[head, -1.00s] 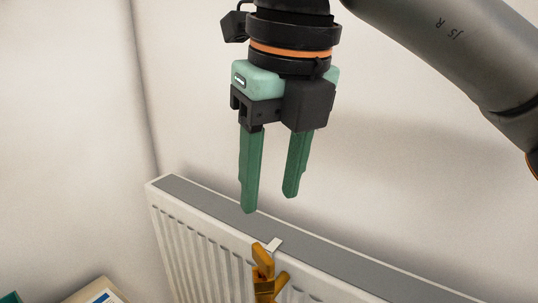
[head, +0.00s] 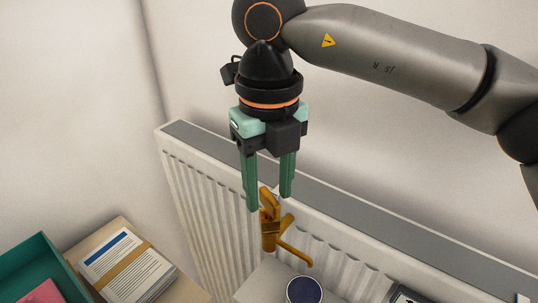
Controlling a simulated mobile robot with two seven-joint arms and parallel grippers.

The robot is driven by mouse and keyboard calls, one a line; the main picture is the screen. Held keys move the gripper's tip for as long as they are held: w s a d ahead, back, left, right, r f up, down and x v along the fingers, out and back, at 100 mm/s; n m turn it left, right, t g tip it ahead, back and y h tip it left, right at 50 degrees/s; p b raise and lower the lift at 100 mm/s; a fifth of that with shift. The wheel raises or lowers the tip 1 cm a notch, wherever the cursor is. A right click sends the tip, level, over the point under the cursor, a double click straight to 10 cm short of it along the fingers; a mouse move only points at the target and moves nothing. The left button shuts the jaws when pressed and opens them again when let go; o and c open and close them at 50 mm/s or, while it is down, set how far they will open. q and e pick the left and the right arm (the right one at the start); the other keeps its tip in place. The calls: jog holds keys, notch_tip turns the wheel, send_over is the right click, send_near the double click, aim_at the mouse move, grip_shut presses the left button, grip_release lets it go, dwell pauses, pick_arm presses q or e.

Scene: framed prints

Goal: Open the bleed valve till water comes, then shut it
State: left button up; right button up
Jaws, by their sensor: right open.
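A brass-orange valve (head: 269,233) is at the front of the white radiator (head: 205,200), near its top edge. It has a raised upper piece (head: 266,198) and a thin arm slanting down to the right. My right gripper (head: 270,204) points down from above, open and with nothing held. In the picture its two green fingertips lie on either side of the valve's upper piece; I cannot tell whether they touch it. A dark blue round thing (head: 304,290) with a pale rim is below the valve, cut by the bottom edge. No water shows. My left gripper is out of view.
A teal tray (head: 50,248) with a pink item stands at the lower left. Beside it a banded stack of papers (head: 125,265) lies on a tan surface. A pale ledge (head: 258,282) is under the valve. The wall rises close behind the radiator.

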jog(key=shift+f, duration=0.85)
grip_shut()
